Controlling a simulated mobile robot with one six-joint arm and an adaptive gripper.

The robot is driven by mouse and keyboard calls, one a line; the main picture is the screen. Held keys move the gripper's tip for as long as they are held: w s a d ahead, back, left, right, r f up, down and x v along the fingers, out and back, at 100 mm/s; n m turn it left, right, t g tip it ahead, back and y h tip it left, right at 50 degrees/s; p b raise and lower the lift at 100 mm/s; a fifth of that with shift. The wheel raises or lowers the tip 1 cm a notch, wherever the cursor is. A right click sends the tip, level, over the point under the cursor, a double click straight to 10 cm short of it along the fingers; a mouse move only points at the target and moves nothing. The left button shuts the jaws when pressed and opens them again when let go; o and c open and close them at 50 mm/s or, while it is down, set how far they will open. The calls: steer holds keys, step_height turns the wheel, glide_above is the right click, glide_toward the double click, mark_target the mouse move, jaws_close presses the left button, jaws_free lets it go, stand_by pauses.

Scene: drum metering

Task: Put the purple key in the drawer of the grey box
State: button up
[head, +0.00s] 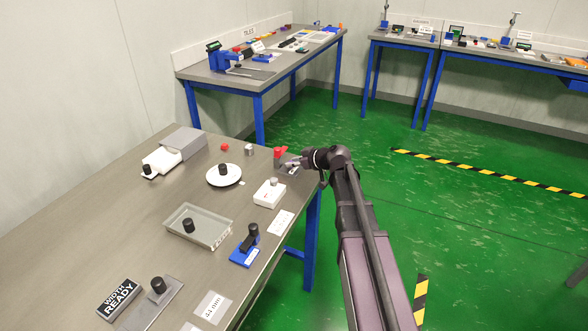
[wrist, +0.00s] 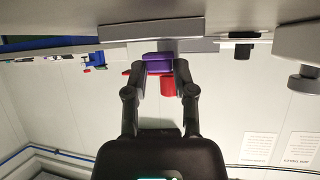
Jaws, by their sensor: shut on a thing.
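My gripper (wrist: 160,68) is shut on the purple key (wrist: 158,58), which sits between its two fingertips in the wrist view. In the head view my gripper (head: 292,164) is at the right edge of the near table, beside a small grey stand with a red part (head: 279,153). The key cannot be made out there. The red part (wrist: 167,86) also shows close to the key in the wrist view. The grey box (head: 186,142) stands at the far left of the table. Its white drawer (head: 161,159) sticks out toward the front left, with a black knob (head: 147,170).
Between my gripper and the grey box are a white plate (head: 233,181) with a black knob, a small red piece (head: 225,147) and a grey cube (head: 249,149). A white box (head: 263,195), a grey tray (head: 180,234) and a blue stand (head: 240,257) are nearer. The left tabletop is clear.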

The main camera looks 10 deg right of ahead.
steer(key=shift+f, duration=0.4)
steer(key=shift+f+b, duration=0.1)
steer(key=shift+b, duration=0.2)
steer(key=o, duration=0.7)
steer(key=shift+f, duration=0.1)
steer(key=shift+s+d+r, duration=0.2)
steer(key=shift+s+r, duration=0.1)
steer(key=shift+r, duration=0.05)
steer(key=p+v, duration=0.2)
steer(key=v, duration=0.2)
steer(key=p+v, duration=0.2)
steer(key=v, duration=0.2)
steer(key=p+v, duration=0.2)
steer(key=v, duration=0.3)
steer(key=shift+d+f, duration=0.1)
steer(key=shift+f, duration=0.2)
